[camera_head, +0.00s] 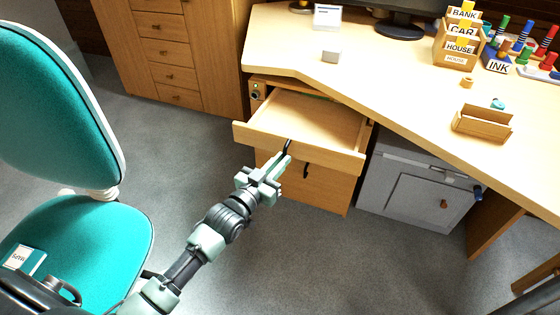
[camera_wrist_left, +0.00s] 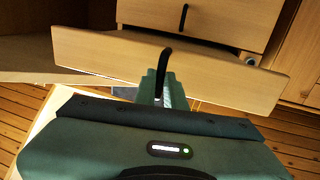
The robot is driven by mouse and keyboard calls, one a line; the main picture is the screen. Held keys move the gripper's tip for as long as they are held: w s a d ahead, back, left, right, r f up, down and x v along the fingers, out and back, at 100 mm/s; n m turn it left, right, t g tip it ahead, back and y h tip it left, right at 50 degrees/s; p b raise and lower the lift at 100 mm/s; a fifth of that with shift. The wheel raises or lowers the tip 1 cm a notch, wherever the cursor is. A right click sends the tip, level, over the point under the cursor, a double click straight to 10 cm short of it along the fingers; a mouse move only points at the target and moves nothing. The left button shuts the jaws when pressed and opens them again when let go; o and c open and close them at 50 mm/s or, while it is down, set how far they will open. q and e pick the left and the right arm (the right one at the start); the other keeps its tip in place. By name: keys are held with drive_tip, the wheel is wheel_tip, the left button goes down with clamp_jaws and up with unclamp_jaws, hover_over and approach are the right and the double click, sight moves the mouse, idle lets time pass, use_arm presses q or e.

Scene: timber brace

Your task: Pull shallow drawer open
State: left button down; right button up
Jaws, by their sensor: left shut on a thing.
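The shallow drawer (camera_head: 308,120) stands pulled out from under the desk, and its inside looks empty. Its front panel (camera_wrist_left: 215,77) shows in the left wrist view with a dark handle (camera_wrist_left: 165,57) near the middle. My left gripper (camera_head: 284,161) is shut on that handle in front of the panel. The fingers (camera_wrist_left: 157,88) also show at the handle in the left wrist view. The deeper drawer (camera_head: 318,185) below is closed, with its own dark handle (camera_head: 306,171). My right gripper is not in view.
A teal chair (camera_head: 85,245) stands at the left near my arm. A grey cabinet (camera_head: 415,190) is right of the drawers. The desk top (camera_head: 400,90) carries a monitor, label boxes and a wooden tray (camera_head: 482,124). Floor in front of the drawers is clear.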

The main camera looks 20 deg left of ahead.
use_arm(q)
drive_tip(key=c, duration=1.5)
unclamp_jaws()
drive_tip(key=p+v, duration=0.1)
drive_tip(key=v, duration=0.6)
drive_tip(key=shift+s+a+p, duration=0.1)
drive_tip(key=shift+s+p, duration=0.25)
drive_tip(key=shift+s, duration=0.05)
